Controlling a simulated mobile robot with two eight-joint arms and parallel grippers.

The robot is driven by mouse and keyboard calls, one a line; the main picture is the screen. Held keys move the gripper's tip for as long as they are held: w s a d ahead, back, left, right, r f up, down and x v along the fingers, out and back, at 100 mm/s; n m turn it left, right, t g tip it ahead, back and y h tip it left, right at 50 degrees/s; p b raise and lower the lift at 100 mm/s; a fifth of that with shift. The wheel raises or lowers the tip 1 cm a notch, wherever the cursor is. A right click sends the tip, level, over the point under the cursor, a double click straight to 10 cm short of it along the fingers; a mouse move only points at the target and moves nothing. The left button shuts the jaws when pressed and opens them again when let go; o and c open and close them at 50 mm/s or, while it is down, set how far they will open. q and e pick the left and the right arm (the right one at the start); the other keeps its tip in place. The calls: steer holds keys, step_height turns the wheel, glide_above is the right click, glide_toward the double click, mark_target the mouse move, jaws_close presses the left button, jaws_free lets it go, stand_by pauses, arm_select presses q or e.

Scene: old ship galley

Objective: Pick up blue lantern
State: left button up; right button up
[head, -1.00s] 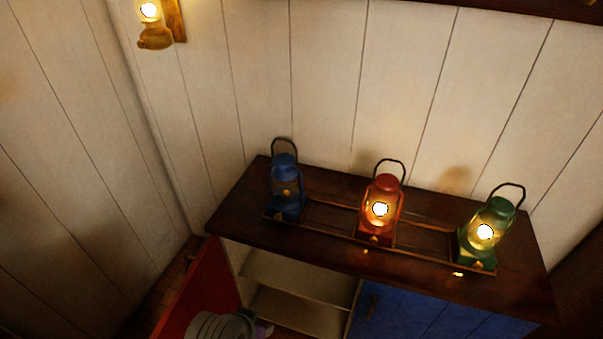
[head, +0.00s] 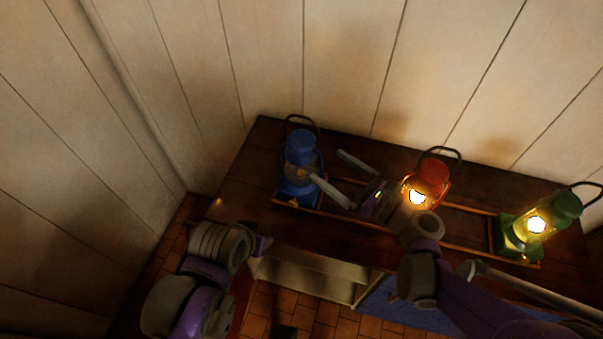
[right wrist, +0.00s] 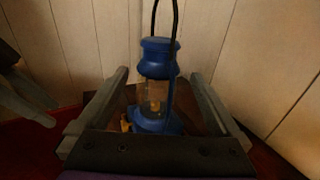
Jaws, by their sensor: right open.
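The blue lantern (head: 300,160) stands upright on the dark cabinet top, at the left end of a low wooden rack, with its dark handle loop raised. My right gripper (head: 326,166) is open and reaches it from the right, one finger in front and the other behind on its right side. In the right wrist view the blue lantern (right wrist: 157,85) stands between the open fingers (right wrist: 158,90), with gaps on both sides. My left arm is at lower left in the head view; its fingers cannot be made out clearly.
A lit red lantern (head: 430,178) stands close by my right gripper and wrist. A lit green lantern (head: 540,225) stands farther right on the rack (head: 465,245). The panelled wall (head: 340,60) is right behind the cabinet top (head: 245,185). Open shelves (head: 310,275) lie below.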

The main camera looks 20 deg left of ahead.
mark_target(312, 153)
steer(key=x, duration=0.3)
steer(key=shift+w+a+r, duration=0.1)
steer(key=shift+a, duration=0.35)
steer(key=p+x, duration=0.1)
steer(key=x, duration=0.5)
steer(key=shift+w+r+p, duration=0.1)
steer(key=shift+w+p, duration=0.05)
steer(key=shift+p, duration=0.15)
steer(key=shift+d, duration=0.1)
steer(key=shift+c, duration=0.9)
jaws_close()
